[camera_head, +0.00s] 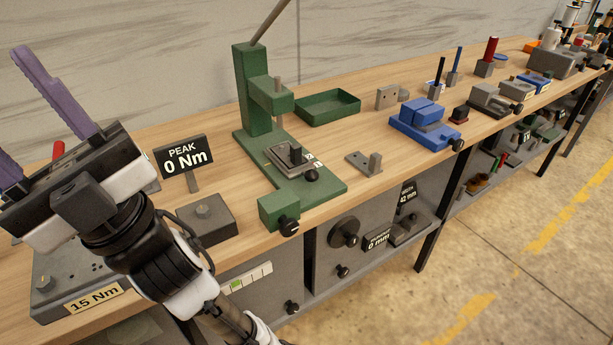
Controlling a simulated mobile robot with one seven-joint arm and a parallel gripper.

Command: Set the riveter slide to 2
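The riveter is a green press (246,90) with a tall column and a lever, standing on the workbench in the middle of the view. On its base lies a grey slide (283,163) with a dark block and a black knob (311,175). Small white number labels (316,162) sit beside the slide. Their digits are too small to read surely, so I cannot tell which position is set. My gripper (14,103) is at the far left, well apart from the riveter. Its two purple fingers are spread with nothing visible between them.
A "PEAK 0 Nm" sign (184,156) and a grey block (208,219) stand between my gripper and the riveter. A green tray (328,107) lies behind the slide. A grey bracket (363,163) and a blue vise (424,124) are to the right.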

